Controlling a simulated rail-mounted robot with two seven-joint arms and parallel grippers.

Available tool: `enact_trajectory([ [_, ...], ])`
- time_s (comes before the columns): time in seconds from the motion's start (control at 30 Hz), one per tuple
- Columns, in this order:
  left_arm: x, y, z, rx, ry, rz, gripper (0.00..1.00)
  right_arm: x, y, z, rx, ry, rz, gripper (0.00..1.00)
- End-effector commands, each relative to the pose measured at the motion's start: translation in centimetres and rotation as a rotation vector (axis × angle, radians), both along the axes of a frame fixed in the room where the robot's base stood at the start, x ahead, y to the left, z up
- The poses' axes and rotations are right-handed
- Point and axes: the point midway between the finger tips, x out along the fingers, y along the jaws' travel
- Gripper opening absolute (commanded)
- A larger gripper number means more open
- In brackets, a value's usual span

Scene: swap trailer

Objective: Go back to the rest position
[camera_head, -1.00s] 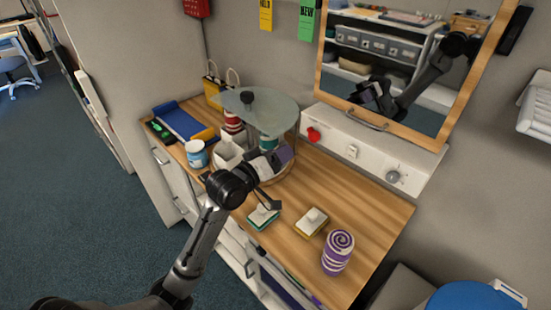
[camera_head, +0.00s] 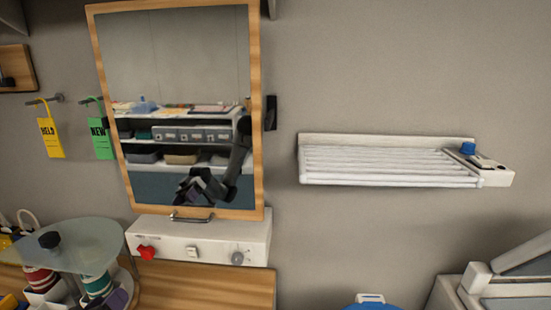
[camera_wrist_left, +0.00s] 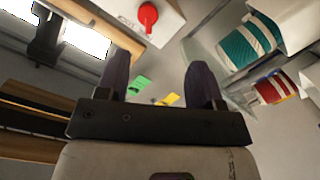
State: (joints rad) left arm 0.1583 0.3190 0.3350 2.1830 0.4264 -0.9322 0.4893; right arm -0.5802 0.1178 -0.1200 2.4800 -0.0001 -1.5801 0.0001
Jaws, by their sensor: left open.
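My left gripper shows only as a purple finger piece (camera_head: 119,298) at the bottom left of the head view, beside the round clear-topped stand (camera_head: 82,246). In the left wrist view the two dark fingers of the left gripper (camera_wrist_left: 160,82) are apart, with nothing between them. A teal spool (camera_wrist_left: 250,42) and a red spool (camera_wrist_left: 270,91) lie to the right of the fingers there. My left arm's reflection shows in the mirror. The rest of the arm is out of the head view. My right gripper is in neither view.
A white switch box with a red knob (camera_head: 146,252) sits below the wood-framed mirror (camera_head: 259,150). Yellow (camera_head: 50,137) and green (camera_head: 100,138) tags hang left of it. A white slatted rack (camera_head: 390,166) is on the wall at right. Little bare worktop (camera_head: 205,289) shows.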

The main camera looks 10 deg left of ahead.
Motion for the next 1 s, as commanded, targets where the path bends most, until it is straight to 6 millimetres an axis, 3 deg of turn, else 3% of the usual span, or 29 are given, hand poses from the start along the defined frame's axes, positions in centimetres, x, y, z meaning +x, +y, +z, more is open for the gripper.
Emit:
enact_trajectory([
  [0.17, -1.6, -0.1, -2.6, 0.318, 0.252, 0.011, 0.61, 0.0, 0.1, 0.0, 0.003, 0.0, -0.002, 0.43],
  [0.37, -4.8, -5.0, -5.8, 0.592, 0.512, -0.083, 0.61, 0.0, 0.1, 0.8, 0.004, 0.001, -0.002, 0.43],
  [0.57, -10.8, -10.6, -10.8, 0.659, 0.727, -0.217, 0.61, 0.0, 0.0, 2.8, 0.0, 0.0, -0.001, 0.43],
  [0.8, -20.2, -17.4, -15.8, 0.61, 0.912, -0.42, 0.61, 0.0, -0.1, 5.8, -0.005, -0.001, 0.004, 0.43],
  [1.0, -26.5, -19.3, -18.5, 0.549, 1.058, -0.509, 0.61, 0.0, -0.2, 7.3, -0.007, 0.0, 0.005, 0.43],
])
